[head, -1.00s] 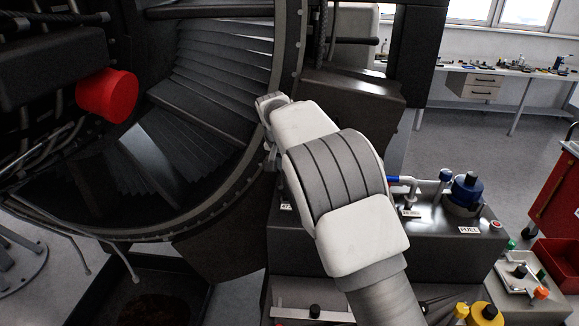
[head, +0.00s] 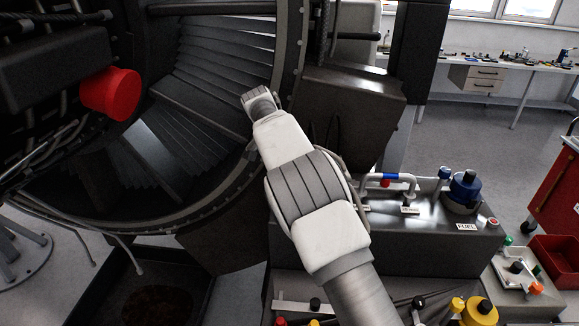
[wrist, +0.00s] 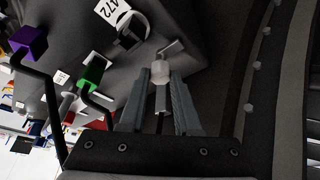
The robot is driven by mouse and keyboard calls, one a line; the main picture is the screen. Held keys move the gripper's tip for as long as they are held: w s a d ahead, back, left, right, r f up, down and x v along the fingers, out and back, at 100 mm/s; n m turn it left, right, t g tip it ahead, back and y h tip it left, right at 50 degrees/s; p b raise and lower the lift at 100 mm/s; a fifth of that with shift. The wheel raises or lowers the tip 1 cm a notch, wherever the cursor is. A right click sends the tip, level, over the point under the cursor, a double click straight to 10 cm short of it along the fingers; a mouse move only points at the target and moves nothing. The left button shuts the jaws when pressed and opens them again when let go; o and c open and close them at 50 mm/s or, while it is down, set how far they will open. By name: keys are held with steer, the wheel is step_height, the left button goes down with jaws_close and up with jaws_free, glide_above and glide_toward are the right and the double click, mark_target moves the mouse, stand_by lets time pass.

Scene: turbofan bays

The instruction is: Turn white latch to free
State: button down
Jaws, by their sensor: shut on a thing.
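In the wrist view, a small white latch (wrist: 160,72) with a faceted knob and a grey tab above it sits against a dark panel. My gripper (wrist: 161,85) is shut on the knob, with one grey finger on each side. In the head view, my own arm hides the fingertips and the latch. The end of my arm is in front of the round engine casing.
In the wrist view, a green-tipped handle (wrist: 93,72) and a purple-tipped handle (wrist: 29,40) stand left of my gripper. In the head view, a red cylinder (head: 110,93) is left and a fuel bench (head: 430,240) right.

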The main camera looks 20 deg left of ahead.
steer(key=c, duration=0.6)
jaws_free()
steer(key=v, duration=1.2)
